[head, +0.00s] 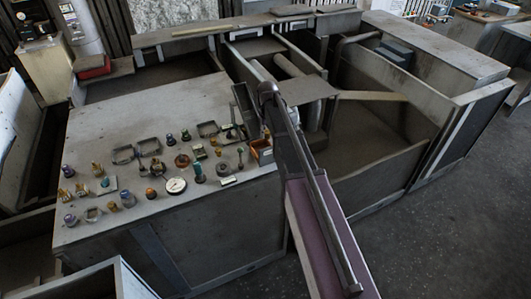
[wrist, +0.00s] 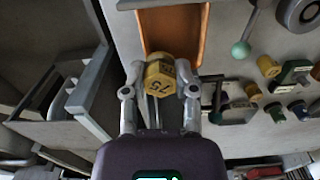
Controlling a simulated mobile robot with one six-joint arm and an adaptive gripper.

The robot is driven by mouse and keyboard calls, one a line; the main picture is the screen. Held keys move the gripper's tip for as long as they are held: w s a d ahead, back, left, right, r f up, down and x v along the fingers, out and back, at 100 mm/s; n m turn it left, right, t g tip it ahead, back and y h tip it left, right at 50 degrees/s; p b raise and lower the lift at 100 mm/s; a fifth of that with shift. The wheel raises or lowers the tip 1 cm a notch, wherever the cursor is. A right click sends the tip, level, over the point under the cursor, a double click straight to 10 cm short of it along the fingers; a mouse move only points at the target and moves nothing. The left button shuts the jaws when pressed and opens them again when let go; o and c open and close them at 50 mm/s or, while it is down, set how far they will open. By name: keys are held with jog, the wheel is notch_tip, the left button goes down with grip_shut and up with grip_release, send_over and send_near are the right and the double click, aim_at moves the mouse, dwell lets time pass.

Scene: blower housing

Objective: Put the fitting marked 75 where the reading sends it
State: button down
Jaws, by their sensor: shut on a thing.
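The yellow hexagonal fitting marked 75 (wrist: 160,76) is between the fingertips of my gripper (wrist: 160,84) in the wrist view. The fingers are shut on it, and the number faces the camera. Just beyond it is an open orange tray (wrist: 178,30); its visible floor looks empty, and I cannot tell the height of the fitting over it. The tray also shows in the head view (head: 262,151), at the right edge of the bench. There my arm hides much of the gripper. A round white dial gauge (head: 176,185) lies near the bench's front; its reading is too small to make out.
The grey bench (head: 150,112) carries several small fittings, square frames (head: 150,146) and knobs on its front half; its back half is clear. In the wrist view a green-balled lever (wrist: 241,49) and a dark ring (wrist: 299,13) stand right of the tray.

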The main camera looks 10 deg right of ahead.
jog(key=shift+f+b, duration=2.9)
jog(key=shift+f, duration=0.05)
jog(key=shift+c, duration=1.6)
grip_release()
jog(key=shift+r, duration=0.2)
